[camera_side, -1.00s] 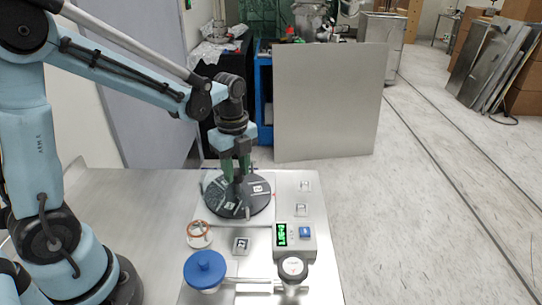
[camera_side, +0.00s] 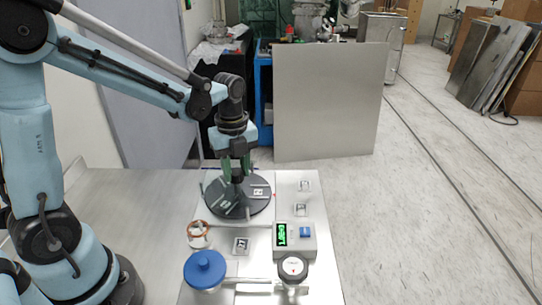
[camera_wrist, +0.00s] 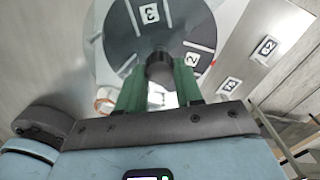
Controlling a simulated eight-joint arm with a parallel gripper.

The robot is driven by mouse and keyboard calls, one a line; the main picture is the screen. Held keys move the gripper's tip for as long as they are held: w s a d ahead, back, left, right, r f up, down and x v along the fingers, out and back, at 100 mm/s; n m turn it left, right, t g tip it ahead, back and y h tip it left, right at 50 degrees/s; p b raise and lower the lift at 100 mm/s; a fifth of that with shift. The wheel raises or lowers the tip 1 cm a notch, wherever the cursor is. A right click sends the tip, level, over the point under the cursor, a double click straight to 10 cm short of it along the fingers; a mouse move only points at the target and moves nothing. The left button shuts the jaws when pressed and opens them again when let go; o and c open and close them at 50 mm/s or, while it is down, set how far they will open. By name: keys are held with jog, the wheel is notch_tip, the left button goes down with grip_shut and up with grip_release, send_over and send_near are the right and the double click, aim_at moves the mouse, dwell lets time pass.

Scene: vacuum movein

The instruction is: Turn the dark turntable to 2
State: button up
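The dark turntable (camera_side: 225,208) is a round black disc on a pale plate, with white labelled marks. It also shows in the wrist view (camera_wrist: 118,38), where a label 3 (camera_wrist: 149,13) is at the top and a label 2 (camera_wrist: 192,59) at the right. A dark upright knob (camera_wrist: 160,66) stands on it. My gripper (camera_side: 237,176) points down over the disc. In the wrist view its green fingers (camera_wrist: 160,80) flank the knob closely on both sides and appear shut on it. They hide part of the disc.
Right of the disc are small labelled tiles (camera_side: 302,210). In front are a copper-coloured ring (camera_side: 198,228), a square tile (camera_side: 241,246), a box with a green display (camera_side: 306,250), a blue-lidded jar (camera_side: 205,268) and a dark-topped round dial (camera_side: 292,267). A grey panel (camera_side: 328,100) stands behind.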

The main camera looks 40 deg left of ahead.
jog(key=o, duration=0.4)
jog(key=shift+o, duration=0.2)
jog(key=shift+r, duration=0.1)
notch_tip(320, 180, up, 12)
dwell(0.4)
jog(key=n+t, duration=0.7)
jog(key=n, duration=1.5)
send_near(234, 175)
jog(key=d, duration=0.3)
jog(key=shift+s+d+r, duration=0.2)
jog(key=shift+d+r, duration=0.05)
jog(key=shift+d, duration=0.05)
